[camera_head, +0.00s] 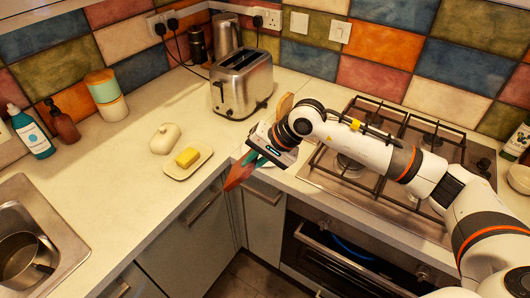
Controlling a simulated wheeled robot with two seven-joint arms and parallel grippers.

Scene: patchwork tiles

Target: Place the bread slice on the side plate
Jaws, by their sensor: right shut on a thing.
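My right gripper (264,150) reaches in from the right over the counter corner, in front of the toaster. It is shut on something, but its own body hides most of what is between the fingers. I cannot clearly make out the bread slice. A brown, rounded thing (285,104) shows behind the gripper, beside the toaster; I cannot tell whether it is bread or wood. A pale surface shows just under the gripper, and I cannot tell whether it is the side plate. My left gripper is not in view.
A butter dish (203,164) with yellow butter stands left of the gripper, its lid (165,138) behind it. The toaster (243,84) is behind. The hob (335,161) lies under my right arm. The left counter is mostly clear.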

